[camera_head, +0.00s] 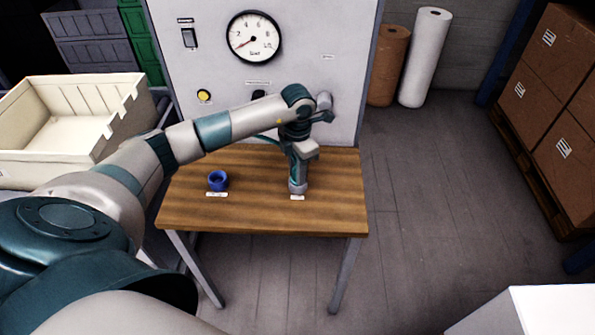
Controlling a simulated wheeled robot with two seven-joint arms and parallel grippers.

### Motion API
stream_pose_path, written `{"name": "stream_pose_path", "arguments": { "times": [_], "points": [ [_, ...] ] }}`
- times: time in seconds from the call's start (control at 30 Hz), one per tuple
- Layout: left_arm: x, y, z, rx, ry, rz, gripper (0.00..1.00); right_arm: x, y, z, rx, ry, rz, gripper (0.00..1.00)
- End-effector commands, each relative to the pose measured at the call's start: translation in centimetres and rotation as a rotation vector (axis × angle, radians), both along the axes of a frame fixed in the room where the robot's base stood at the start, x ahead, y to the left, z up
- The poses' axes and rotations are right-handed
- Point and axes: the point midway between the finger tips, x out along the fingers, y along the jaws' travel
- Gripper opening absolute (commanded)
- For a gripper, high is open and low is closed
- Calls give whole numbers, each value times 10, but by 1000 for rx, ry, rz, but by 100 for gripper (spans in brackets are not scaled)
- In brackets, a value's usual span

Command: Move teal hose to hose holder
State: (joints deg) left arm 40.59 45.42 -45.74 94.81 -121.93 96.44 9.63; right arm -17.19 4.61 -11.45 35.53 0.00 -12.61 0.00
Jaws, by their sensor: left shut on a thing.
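My left arm reaches over the wooden table, and my left gripper (302,152) points down at its right half. The gripper is shut on a teal and grey upright piece (298,174), whose lower end is at or just above the table by a small white label. I cannot tell whether this piece is the teal hose's end. A thin teal line (265,138), possibly part of the hose, shows behind my forearm; the arm hides most of it. A blue ring-shaped holder (217,180) stands on the table's left half behind another label. I cannot tell which fitting is the hose holder.
The wooden table (240,212) is otherwise clear. Behind it stands a grey panel (300,45) with a gauge (253,38), a switch and a yellow button. A cream crate (40,150) is at left. Boxes (550,105) are stacked at right, with open floor between.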

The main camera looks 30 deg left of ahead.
Motion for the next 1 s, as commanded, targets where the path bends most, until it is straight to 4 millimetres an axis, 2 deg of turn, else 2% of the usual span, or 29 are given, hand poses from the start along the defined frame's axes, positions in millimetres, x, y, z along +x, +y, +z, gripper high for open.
{"name": "stream_pose_path", "arguments": {
  "times": [0.3, 0.33, 0.4, 0.43, 0.8, 1.0],
  "points": [
    [0, 0, 0, 0, -1, 0, 1, 0, 0, -1, 0, 0, 0, 0],
    [0, 0, 0, 0, -1, 0, 27, 0, 0, -1, 0, 0, 0, 0],
    [0, 0, 0, 0, -1, 0, 43, 0, 1, -1, 1, 0, 0, 0],
    [0, 0, 0, 0, -1, 0, 46, 0, 1, -1, 1, 0, 0, 0],
    [0, 0, 1, 0, -1, 0, 46, 0, 1, -1, 1, 0, 0, 0],
    [2, 0, 14, 0, -3, 0, 46, 0, 1, -6, 1, 0, 0, 0]
  ]
}}
